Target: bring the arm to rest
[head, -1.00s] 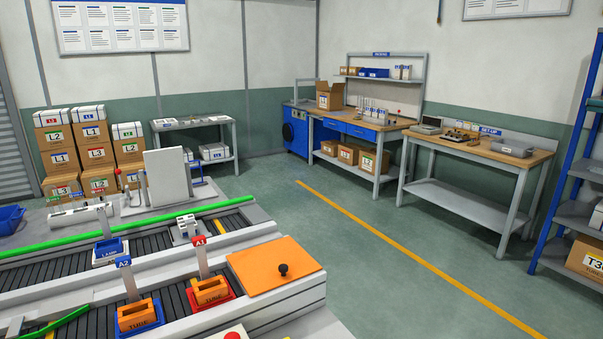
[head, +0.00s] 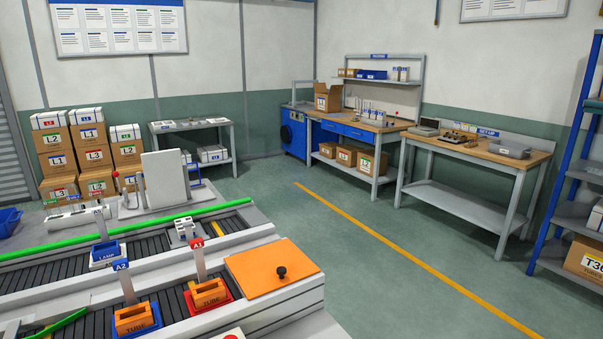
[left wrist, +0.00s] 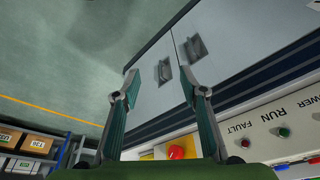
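My left gripper (left wrist: 158,82) shows in the left wrist view. Its two fingers are spread apart with nothing between them, so it is open and empty. Behind the fingers is a grey cabinet front (left wrist: 150,88) with dark handles, some distance off. No arm or gripper of mine shows in the head view. My right gripper is in neither view.
A conveyor line holds orange tube carriers A1 (head: 209,294) and A2 (head: 132,318) beside an orange plate (head: 265,270). A red button (left wrist: 176,152) sits near the left gripper in the wrist view. Open floor (head: 370,270) lies right of the line.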

